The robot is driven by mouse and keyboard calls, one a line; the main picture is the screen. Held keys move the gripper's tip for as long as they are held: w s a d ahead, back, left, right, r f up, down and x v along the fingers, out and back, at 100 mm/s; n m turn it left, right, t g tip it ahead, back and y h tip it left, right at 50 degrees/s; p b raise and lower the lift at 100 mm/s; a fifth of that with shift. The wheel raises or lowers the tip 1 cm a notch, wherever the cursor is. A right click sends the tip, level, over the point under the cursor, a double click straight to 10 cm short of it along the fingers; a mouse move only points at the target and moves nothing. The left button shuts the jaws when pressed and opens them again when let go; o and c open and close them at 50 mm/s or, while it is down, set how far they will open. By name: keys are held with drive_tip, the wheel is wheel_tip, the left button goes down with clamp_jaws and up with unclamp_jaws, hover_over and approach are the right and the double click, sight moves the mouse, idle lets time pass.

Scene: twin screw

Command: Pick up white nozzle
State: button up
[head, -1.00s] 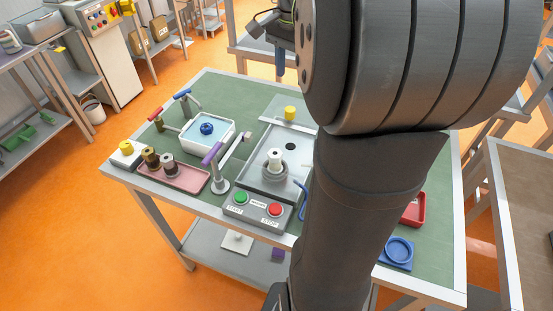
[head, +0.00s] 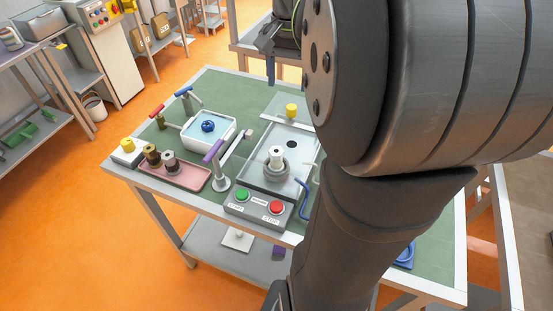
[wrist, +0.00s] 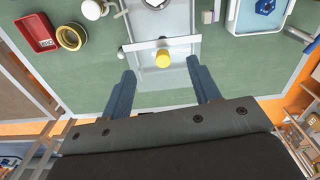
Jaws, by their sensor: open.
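A white spool-shaped piece (head: 277,153), which looks like the white nozzle, stands upright in a grey ring (head: 275,170) on the metal tray (head: 257,183) in the head view. I cannot make it out in the wrist view. My gripper (wrist: 163,88) is open and empty in the wrist view, with its two blue fingers wide apart. A yellow knob (wrist: 163,60) on a clear plate lies ahead, between the fingers in the picture. In the head view my gripper is partly hidden by my arm and hangs beyond the table's far edge, away from the white piece.
A button box (head: 257,206) stands before the metal tray. A purple-handled lever (head: 214,152), a white basin (head: 226,140) and a pink tray (head: 187,180) are to the left.

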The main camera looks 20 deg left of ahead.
drive_tip(key=s+f+n, duration=0.1)
drive_tip(key=s+n, duration=0.4)
drive_tip(key=n, duration=0.4)
approach(276, 151)
drive_tip(key=f, duration=0.6)
drive_tip(key=shift+w+d+f, duration=0.15)
drive_tip(key=shift+d+f, duration=0.2)
drive_tip(key=shift+a+f, duration=0.2)
drive_tip(key=shift+f, duration=1.15)
drive_tip(key=shift+a+f, duration=0.15)
drive_tip(key=shift+f, duration=1.15)
drive_tip(key=c, duration=1.1)
